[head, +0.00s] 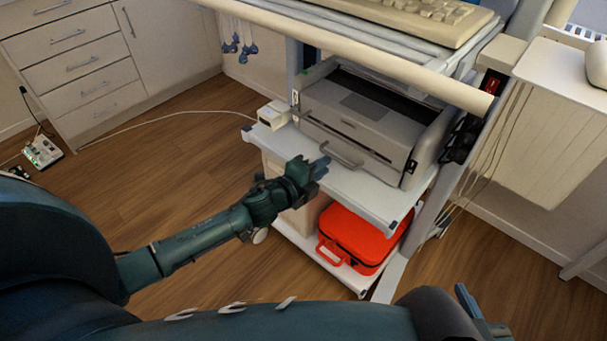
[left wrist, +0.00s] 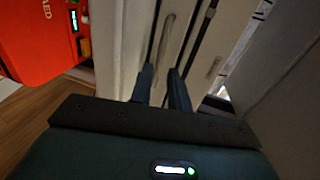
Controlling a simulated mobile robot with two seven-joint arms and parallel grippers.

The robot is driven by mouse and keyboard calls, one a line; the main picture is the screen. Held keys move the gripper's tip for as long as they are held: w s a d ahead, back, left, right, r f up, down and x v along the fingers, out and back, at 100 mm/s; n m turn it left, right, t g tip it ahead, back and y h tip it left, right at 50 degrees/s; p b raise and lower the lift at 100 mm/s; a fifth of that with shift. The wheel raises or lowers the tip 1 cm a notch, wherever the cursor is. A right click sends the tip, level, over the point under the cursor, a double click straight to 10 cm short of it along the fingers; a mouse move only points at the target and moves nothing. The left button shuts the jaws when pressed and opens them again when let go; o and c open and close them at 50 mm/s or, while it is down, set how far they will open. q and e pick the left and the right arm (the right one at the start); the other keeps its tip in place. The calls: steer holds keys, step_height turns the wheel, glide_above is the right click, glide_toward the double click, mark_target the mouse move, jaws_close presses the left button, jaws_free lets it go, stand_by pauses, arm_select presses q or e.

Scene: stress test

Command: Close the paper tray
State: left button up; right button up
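The grey printer (head: 375,112) stands on the cart's middle shelf. Its paper tray (head: 375,163) is low on the front, with a bar handle (head: 341,155). How far the tray sticks out is hard to tell. My left gripper (head: 322,166) is just in front of the handle. In the left wrist view the two fingers (left wrist: 164,88) are apart with a gap between them, and the handle (left wrist: 167,40) shows beyond their tips. I see nothing held. Part of my right gripper (head: 478,312) shows at the bottom edge; its opening is unclear.
The white shelf (head: 372,197) runs below the printer, with a small white box (head: 273,115) at its left. A red case (head: 357,235) sits on the lower shelf and shows in the left wrist view (left wrist: 38,35). A beige rail (head: 370,62) crosses above the printer.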

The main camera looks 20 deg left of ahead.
arm_select(q)
steer(key=v, duration=0.7)
steer(key=shift+s+p, duration=0.4)
steer(key=shift+a+r, duration=0.1)
